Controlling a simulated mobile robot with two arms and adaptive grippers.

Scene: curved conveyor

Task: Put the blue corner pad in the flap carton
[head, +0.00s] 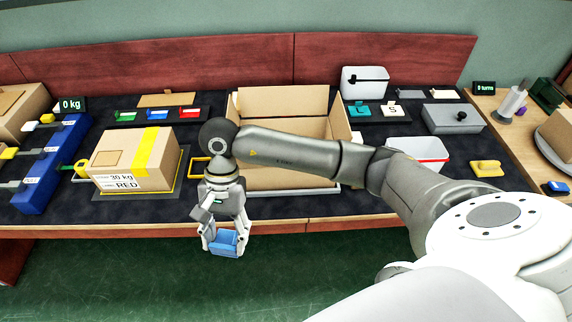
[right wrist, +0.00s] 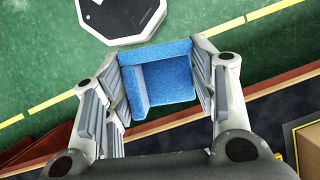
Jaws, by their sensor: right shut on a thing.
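The blue corner pad (head: 224,243) is held between the fingers of my right gripper (head: 226,238), in front of the table's front edge and over the green floor. In the right wrist view the pad (right wrist: 160,78) shows as a blue L-shaped block with gripper fingers on both sides (right wrist: 165,85). The flap carton (head: 282,178) is the open brown box at the middle of the table, its flaps standing up. It lies behind and to the right of my right gripper, and my right arm crosses in front of it. My left gripper is not in view.
A closed carton marked RED (head: 120,172) sits on a scale at left. A blue rack (head: 50,165) stands further left. A white bin with a red rim (head: 418,152) and a grey box (head: 452,118) are at right. The table's front edge (head: 290,226) lies behind the gripper.

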